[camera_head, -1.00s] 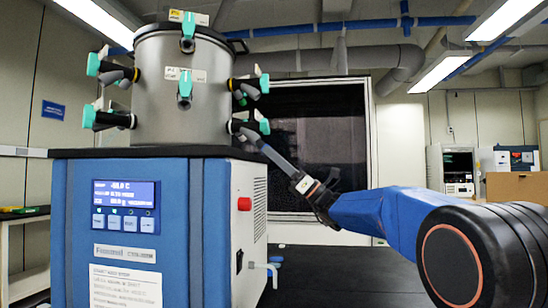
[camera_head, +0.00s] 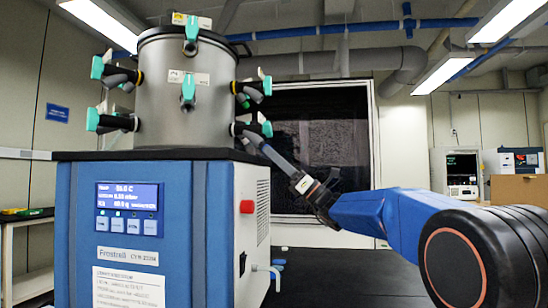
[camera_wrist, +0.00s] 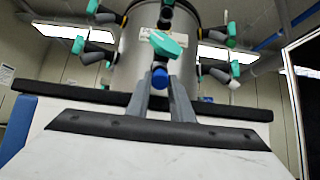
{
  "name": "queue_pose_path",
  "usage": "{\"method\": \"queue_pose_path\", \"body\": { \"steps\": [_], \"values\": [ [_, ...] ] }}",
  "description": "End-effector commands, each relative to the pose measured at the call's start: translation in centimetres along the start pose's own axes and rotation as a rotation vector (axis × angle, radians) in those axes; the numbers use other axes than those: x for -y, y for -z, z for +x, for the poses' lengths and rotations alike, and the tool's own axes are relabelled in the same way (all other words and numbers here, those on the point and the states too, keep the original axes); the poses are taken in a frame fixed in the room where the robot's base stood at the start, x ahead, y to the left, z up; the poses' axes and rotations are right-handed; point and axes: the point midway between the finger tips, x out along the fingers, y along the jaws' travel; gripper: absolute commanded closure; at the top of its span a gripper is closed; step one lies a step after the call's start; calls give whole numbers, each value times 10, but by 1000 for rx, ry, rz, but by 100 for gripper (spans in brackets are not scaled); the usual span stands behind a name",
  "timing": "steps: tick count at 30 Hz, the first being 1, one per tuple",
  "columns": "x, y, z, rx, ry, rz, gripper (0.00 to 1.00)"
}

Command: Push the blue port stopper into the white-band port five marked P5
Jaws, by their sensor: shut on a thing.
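My gripper (camera_head: 264,147) reaches up and left to the lower right port (camera_head: 240,129) of the grey drum, which has a teal valve handle (camera_head: 266,129). In the wrist view my gripper (camera_wrist: 160,84) is shut on the blue port stopper (camera_wrist: 160,74), which sits between the fingertips. A teal valve handle (camera_wrist: 167,44) shows right above the stopper, in front of the drum. The port mouth behind the stopper is hidden, so I cannot tell whether the stopper touches it or is inside. No white band or P5 mark is readable there.
The grey drum (camera_head: 188,105) carries several other ports with teal handles, including one at upper right (camera_head: 258,88). It stands on the blue freeze dryer cabinet (camera_head: 205,220), whose black top edge lies below my fingers.

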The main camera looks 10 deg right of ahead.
Motion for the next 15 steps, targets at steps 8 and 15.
{"method": "queue_pose_path", "body": {
  "steps": [8,15],
  "values": [
    [0,0,2,0,-1,0,100],
    [-1,0,6,1,-1,-1,100]
  ]
}}
